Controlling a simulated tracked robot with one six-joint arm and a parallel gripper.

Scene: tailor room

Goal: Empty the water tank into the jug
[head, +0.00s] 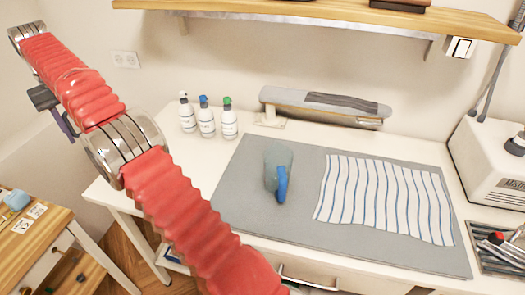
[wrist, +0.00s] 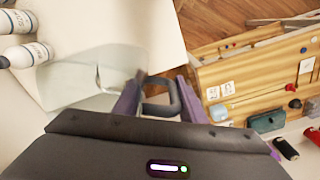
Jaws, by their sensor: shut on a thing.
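In the wrist view, my gripper (wrist: 160,76) has its purple fingers on either side of a dark loop handle and is shut on it. A clear, see-through water tank (wrist: 88,72) shows just left of the handle and seems to belong to it; the join is hard to make out. In the head view the tank cannot be made out, and my gripper is mostly behind my red arm at the left. The jug (head: 278,165), translucent with a blue handle, stands upright on the grey mat (head: 238,190), apart from my gripper. Its contents cannot be told.
A striped cloth (head: 385,200) lies right of the jug. Several bottles (head: 206,120) stand at the table's back left, below a wooden shelf (head: 330,20). A sleeve board (head: 325,103) is behind the mat. A white machine (head: 490,160) is at right, a wooden cabinet (head: 28,245) lower left.

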